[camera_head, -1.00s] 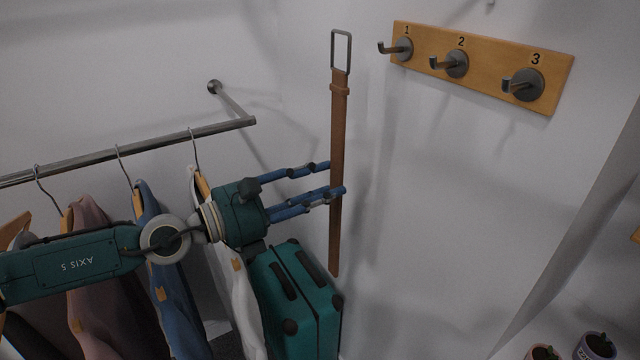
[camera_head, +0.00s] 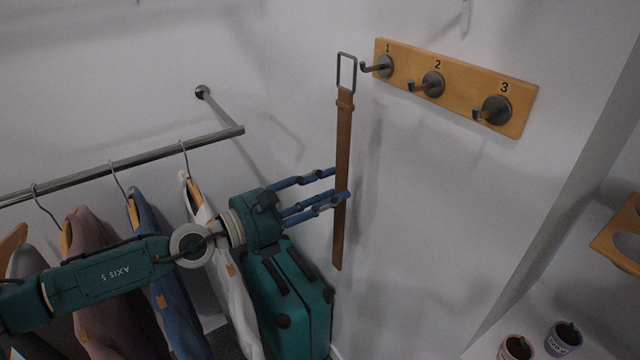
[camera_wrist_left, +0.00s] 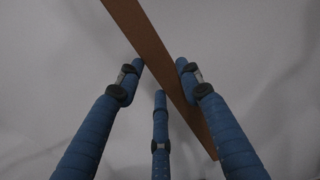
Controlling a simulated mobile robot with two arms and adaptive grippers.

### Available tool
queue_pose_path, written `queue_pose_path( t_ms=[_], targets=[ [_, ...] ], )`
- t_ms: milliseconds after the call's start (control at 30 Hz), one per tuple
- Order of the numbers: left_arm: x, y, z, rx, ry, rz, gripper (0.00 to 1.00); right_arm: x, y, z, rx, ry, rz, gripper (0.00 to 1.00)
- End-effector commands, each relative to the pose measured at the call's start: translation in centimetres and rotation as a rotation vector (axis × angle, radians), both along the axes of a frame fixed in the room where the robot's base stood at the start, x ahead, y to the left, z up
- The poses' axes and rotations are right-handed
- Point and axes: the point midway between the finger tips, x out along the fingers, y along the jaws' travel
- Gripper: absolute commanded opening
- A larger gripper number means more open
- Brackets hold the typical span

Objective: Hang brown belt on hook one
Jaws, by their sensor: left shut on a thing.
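The brown belt (camera_head: 342,150) hangs nearly upright in the head view, its metal buckle frame (camera_head: 346,71) at the top. My left gripper (camera_head: 340,184) is shut on the belt's strap below its middle. The left wrist view shows the strap (camera_wrist_left: 160,55) running slantwise between the blue fingers (camera_wrist_left: 160,75). Hook one (camera_head: 378,66) is the leftmost hook on the wooden board (camera_head: 460,88), under the number 1. The buckle is just left of hook one in the picture, apart from it; the depth between them is unclear. My right gripper is not in view.
Hooks two (camera_head: 430,84) and three (camera_head: 492,110) are bare. A metal rail (camera_head: 120,165) with several hung garments is at the left. A teal suitcase (camera_head: 290,300) stands below my left gripper. Small pots (camera_head: 563,338) are at the lower right. The wall below the board is clear.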

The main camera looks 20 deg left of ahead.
Motion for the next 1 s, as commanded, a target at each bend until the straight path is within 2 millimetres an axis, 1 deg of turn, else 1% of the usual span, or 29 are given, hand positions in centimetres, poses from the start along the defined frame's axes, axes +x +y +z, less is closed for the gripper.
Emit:
queue_pose_path(
  t_ms=[33,333,667,733,1000],
  targets=[
    [0.3,-0.2,0.3,-0.003,-0.002,0.001,0.06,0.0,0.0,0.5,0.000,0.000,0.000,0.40],
    [1.7,-1.4,0.2,-0.002,-0.002,0.000,0.06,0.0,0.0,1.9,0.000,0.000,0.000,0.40],
    [3.3,-2.5,-0.1,-0.002,-0.003,0.000,0.06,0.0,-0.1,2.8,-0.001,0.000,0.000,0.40],
    [3.5,-2.7,-0.7,-0.001,-0.002,0.001,0.06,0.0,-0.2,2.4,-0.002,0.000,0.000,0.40],
    [4.2,-3.2,-1.7,-0.001,-0.002,0.001,0.06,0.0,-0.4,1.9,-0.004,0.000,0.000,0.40]
  ],
)
